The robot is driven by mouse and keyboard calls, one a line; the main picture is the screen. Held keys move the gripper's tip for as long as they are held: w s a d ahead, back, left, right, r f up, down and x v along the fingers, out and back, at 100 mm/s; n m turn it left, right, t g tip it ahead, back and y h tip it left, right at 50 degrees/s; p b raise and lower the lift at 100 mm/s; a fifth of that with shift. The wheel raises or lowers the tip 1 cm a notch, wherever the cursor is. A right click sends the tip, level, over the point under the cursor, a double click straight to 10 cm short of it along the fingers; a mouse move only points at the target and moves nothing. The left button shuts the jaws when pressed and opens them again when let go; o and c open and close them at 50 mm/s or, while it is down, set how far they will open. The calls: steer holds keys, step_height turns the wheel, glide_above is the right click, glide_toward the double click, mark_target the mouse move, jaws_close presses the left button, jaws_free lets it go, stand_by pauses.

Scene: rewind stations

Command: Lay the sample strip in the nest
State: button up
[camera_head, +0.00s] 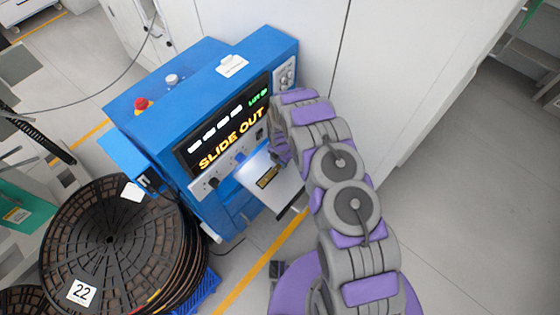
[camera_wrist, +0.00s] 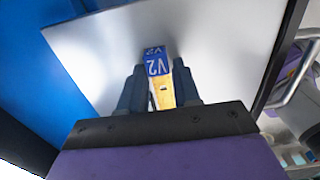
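The sample strip (camera_wrist: 160,90) is yellow with a blue end marked V2, and sits between the two dark fingers of my gripper (camera_wrist: 160,88) in the wrist view. The fingers are close against both its sides. Beyond it is the silver slide plate (camera_wrist: 225,45). In the head view the slide plate (camera_head: 284,190) sticks out from the front of the blue machine (camera_head: 215,95). A small dark and yellow patch (camera_head: 268,177) shows on it; I cannot tell whether this is the nest. My fingertips are hidden behind my arm there. Contact between strip and plate is unclear.
The machine's display (camera_head: 230,135) reads SLIDE OUT. A red button (camera_head: 141,104) is on its top. A stack of large dark reels (camera_head: 85,235) stands at left on a blue pallet. White cabinets (camera_head: 400,60) stand behind; the floor at right is clear.

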steer(key=o, duration=0.3)
steer(key=shift+a, duration=0.15)
steer(key=s+d+r+m+p, duration=0.1)
steer(key=s+d+r+m, duration=0.2)
steer(key=r, duration=1.1)
steer(key=d+r+m+p, duration=0.1)
steer(key=d+r+m, duration=0.25)
steer(key=r, duration=1.05)
steer(key=s+d+r+m, duration=0.5)
steer(key=s+r+m, duration=0.4)
steer(key=r, duration=0.4)
steer(key=s+d+r+m, duration=0.1)
steer(key=s+r+m, duration=0.2)
steer(key=s, duration=0.6)
steer(key=s+d+r+m+g, duration=0.1)
steer(key=s+r+m, duration=0.3)
steer(key=s, duration=0.5)
steer(key=s+d+r+m, duration=0.3)
steer(key=s+m, duration=0.3)
steer(key=s, duration=0.4)
steer(key=shift+r+g, duration=0.35)
steer(key=shift+g, duration=0.05)
